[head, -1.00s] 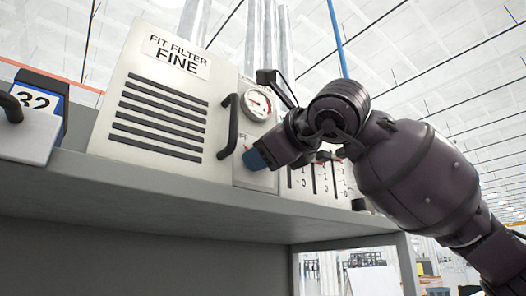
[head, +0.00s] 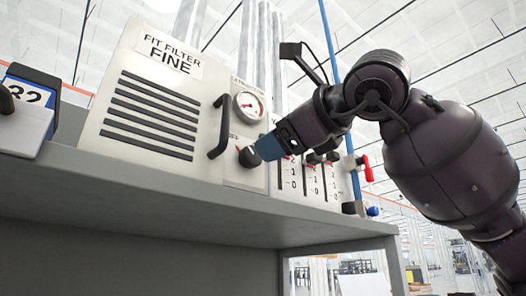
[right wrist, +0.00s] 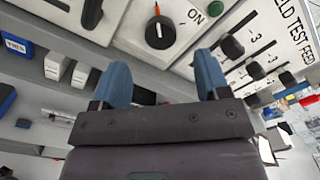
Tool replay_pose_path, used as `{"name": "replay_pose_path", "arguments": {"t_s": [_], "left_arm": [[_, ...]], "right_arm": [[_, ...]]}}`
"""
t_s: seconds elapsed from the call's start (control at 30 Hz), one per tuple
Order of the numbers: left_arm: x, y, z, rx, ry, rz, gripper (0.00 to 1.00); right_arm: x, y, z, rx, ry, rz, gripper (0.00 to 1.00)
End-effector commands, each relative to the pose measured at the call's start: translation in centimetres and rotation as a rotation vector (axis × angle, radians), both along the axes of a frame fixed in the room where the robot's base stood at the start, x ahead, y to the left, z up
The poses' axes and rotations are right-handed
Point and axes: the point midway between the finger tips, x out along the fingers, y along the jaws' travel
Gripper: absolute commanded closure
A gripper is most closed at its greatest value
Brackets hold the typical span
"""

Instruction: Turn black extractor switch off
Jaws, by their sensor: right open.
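The black switch (head: 247,157) is a round knob on the white panel, below the gauge. In the right wrist view the knob (right wrist: 159,33) shows a white pointer line with an orange mark at its upper end, left of the printed ON. My right gripper (head: 266,148) is just right of the knob in the head view, with blue fingertips. In the right wrist view the open fingers (right wrist: 160,78) stand either side of the knob's line, with the knob beyond them; I cannot tell whether they touch it. My left gripper is not in view.
The white filter cabinet (head: 190,78) has a black handle (head: 219,127) close left of the knob. A pressure gauge (head: 248,105) sits above. Other black switches (right wrist: 232,46) and a green button (right wrist: 215,9) are nearby. The grey shelf (head: 150,193) runs below.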

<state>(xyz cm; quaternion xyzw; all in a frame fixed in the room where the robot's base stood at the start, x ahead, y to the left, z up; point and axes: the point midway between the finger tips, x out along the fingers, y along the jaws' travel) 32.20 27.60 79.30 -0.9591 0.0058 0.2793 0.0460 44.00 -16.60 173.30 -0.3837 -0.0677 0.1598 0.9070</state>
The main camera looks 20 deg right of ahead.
Motion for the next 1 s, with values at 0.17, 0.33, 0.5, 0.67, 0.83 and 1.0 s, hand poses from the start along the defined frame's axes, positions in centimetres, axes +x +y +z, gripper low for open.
{"name": "replay_pose_path", "arguments": {"t_s": [0.17, 0.33, 0.5, 0.67, 0.83, 1.0], "left_arm": [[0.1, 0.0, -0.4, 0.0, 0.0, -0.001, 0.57], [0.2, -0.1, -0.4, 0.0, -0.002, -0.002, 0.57], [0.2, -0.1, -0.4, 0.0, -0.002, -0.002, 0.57], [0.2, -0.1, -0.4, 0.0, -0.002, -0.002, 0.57], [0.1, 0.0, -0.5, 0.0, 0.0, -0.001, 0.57], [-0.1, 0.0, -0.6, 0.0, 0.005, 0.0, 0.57]], "right_arm": [[-2.4, -0.9, 0.0, 0.0, -0.002, 0.0, 0.31], [-3.4, -1.2, 0.0, -0.001, 0.0, -0.001, 0.31], [-3.6, -1.3, 0.0, -0.001, 0.0, 0.0, 0.31], [-3.6, -1.3, 0.0, -0.001, 0.0, 0.0, 0.31], [-3.6, -1.3, 0.0, -0.001, 0.0, -0.001, 0.31], [-3.6, -1.3, 0.0, -0.001, 0.0, -0.001, 0.31]]}}
